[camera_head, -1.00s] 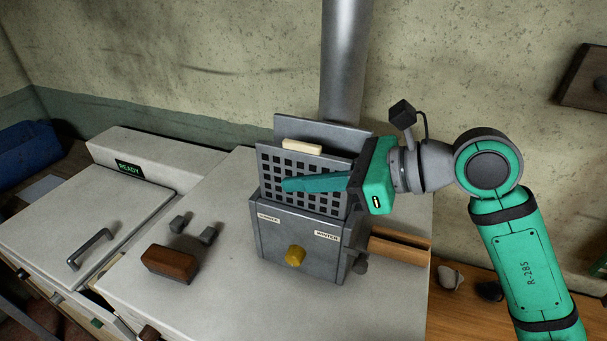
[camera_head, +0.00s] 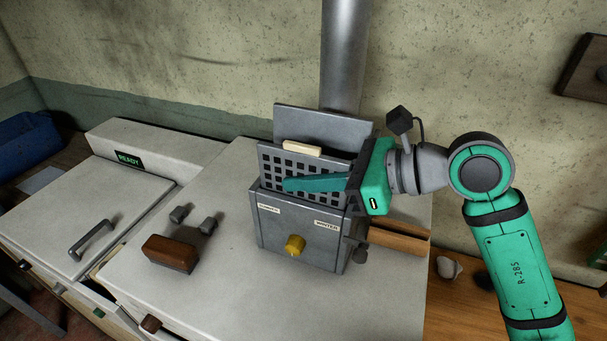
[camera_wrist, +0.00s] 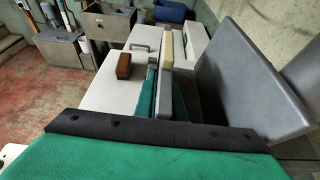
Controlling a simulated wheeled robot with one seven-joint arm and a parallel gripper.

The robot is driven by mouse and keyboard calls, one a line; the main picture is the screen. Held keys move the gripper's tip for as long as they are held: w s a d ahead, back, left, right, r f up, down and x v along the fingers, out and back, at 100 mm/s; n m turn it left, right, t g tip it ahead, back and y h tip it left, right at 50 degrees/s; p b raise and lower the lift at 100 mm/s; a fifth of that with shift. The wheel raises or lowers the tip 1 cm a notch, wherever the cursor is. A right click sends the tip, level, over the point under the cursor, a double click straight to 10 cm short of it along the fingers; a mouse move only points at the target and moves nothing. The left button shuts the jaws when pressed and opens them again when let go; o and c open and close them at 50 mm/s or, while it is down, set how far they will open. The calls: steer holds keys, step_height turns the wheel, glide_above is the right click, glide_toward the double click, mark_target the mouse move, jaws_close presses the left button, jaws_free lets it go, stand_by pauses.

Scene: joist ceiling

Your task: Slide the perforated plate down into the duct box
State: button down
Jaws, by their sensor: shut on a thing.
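The perforated plate (camera_head: 269,166) is a grey sheet with square holes and a cream grip (camera_head: 302,148) on its top edge. It stands upright at the top of the grey duct box (camera_head: 275,238), its lower part hidden behind the box's front wall. My gripper (camera_head: 300,184) is shut on the plate from the right, one long teal finger lying across its front face. The other finger is hidden behind the plate. In the wrist view the plate (camera_wrist: 163,92) shows edge-on between the fingers.
A plain grey panel (camera_head: 325,124) stands tilted behind the plate, in front of a metal pipe (camera_head: 342,55). The box front has a yellow knob (camera_head: 294,245).

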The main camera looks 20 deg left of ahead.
steer(key=shift+w+f, duration=0.1)
steer(key=shift+f, duration=0.1)
steer(key=shift+f, duration=0.25)
steer(key=shift+f, duration=0.25)
steer(key=c, duration=1.8)
jaws_free()
steer(key=shift+o, duration=0.2)
steer(key=shift+s+f, duration=0.1)
steer(key=shift+s, duration=0.1)
steer(key=v, duration=1.1)
steer(key=shift+w, duration=0.15)
